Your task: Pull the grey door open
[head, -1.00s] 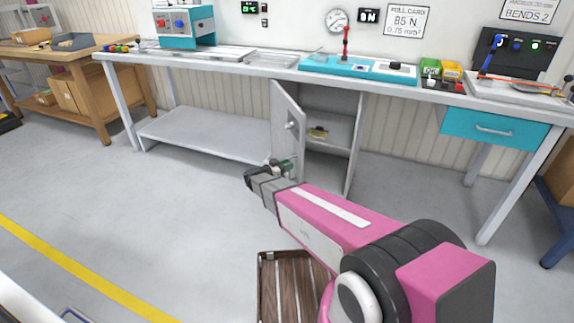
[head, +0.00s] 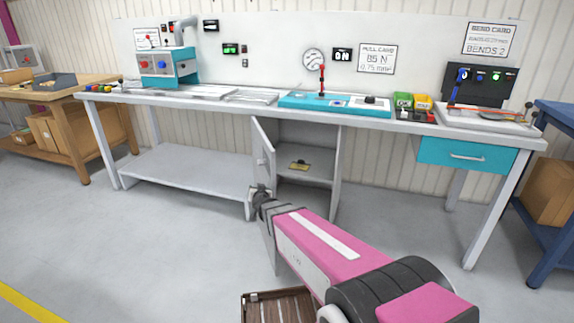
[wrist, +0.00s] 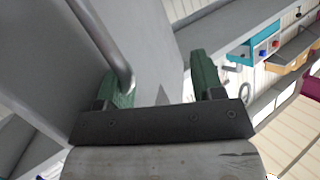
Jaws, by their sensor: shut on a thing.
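The grey door (head: 265,138) of the cabinet (head: 336,178) under the bench stands open, swung out toward me. Some of the inside shows to its right. My gripper (head: 258,191) is at the door's free edge, low down; its fingertips are small and partly hidden in the head view.
Inside the cabinet a small yellowish object (head: 299,165) lies on a shelf. A low bench shelf (head: 185,170) is left of the door. A slatted wooden crate (head: 285,306) stands on the floor below my arm. The floor left of my gripper is clear.

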